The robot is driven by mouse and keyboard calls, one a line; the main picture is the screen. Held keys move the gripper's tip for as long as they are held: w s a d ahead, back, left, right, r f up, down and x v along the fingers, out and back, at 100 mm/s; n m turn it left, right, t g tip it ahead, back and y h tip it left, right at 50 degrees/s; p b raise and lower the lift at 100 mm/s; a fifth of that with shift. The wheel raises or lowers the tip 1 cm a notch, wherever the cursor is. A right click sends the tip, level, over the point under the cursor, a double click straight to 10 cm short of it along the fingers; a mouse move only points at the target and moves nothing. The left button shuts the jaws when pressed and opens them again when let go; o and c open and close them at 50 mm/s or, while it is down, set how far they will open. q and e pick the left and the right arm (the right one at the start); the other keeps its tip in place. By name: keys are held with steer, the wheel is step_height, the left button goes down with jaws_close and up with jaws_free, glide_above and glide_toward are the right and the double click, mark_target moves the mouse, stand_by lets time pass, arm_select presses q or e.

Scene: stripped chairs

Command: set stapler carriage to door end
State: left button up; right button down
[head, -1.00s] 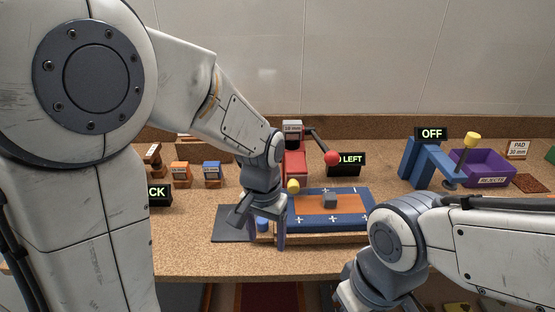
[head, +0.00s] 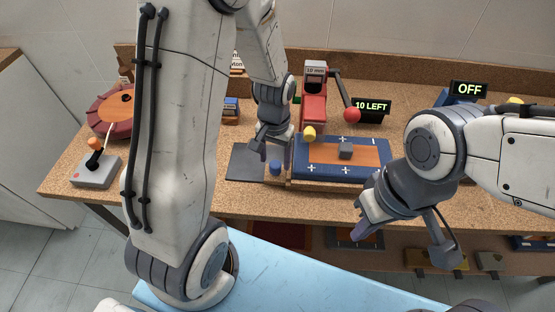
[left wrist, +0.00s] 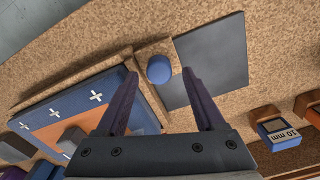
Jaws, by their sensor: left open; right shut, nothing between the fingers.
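The red stapler (head: 313,104), labelled 10 mm, stands at the back of the bench with a red-balled lever (head: 352,114) on its right. In front of it lies a blue and orange pad (head: 325,172) with white crosses and a grey block (head: 345,151). A yellow knob (head: 309,133) and a blue knob (head: 275,167) are at its left end. My left gripper (head: 278,158) is open by the blue knob. In the left wrist view the blue knob (left wrist: 159,69) shows between the fingertips (left wrist: 158,75), without clear contact. My right gripper (head: 362,212) is shut and empty at the front edge.
A dark mat (head: 245,162) lies left of the pad. A "10 LEFT" sign (head: 371,106) and an "OFF" sign (head: 469,89) stand at the back. A grey joystick box (head: 96,170) and a round red piece (head: 110,115) are at the left. The right arm covers the right bench.

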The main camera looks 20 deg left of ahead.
arm_select(q)
steer(key=shift+f, duration=0.6)
jaws_close()
steer(key=shift+d, duration=0.1)
stand_by(1.0)
